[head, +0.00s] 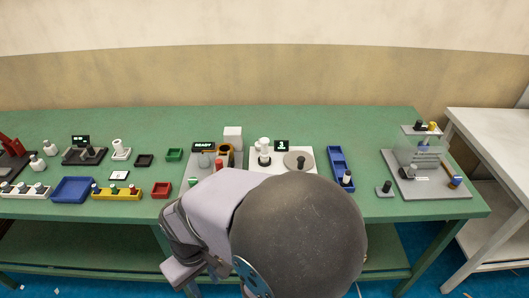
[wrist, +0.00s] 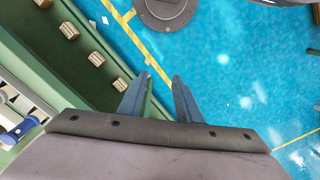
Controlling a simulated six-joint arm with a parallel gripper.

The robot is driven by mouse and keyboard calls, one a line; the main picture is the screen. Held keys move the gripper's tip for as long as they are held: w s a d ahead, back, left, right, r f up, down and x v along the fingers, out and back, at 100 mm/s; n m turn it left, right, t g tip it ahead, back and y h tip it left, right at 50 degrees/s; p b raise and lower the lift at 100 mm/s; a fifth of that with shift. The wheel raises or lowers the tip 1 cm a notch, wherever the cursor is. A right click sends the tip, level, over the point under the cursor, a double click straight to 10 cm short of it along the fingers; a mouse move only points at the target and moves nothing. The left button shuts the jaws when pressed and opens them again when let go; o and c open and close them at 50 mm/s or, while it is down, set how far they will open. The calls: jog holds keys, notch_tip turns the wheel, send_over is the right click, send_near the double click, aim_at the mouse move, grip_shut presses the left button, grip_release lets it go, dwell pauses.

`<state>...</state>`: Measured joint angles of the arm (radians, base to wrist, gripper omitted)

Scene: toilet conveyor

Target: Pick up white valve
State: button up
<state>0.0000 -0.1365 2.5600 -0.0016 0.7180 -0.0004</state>
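Several white pieces could be the white valve, and I cannot tell for certain which it is. One white upright piece (head: 264,147) stands on the white-topped unit near the middle of the table. Another white piece (head: 117,145) stands in a small holder further left, and white bottle-like pieces (head: 38,163) stand at the far left. My gripper (wrist: 157,88) is open and empty in the wrist view, its fingers apart over the blue floor beside the table edge. In the head view my arm hides the front middle of the table, and the fingers cannot be made out.
The green table (head: 375,125) carries a blue tray (head: 72,189), a red tray (head: 161,190), a long blue bin (head: 336,160) and a grey station (head: 440,185) at right. A white table (head: 495,130) stands at far right. The green table's back strip is clear.

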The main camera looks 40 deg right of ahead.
jog(key=shift+o, duration=1.4)
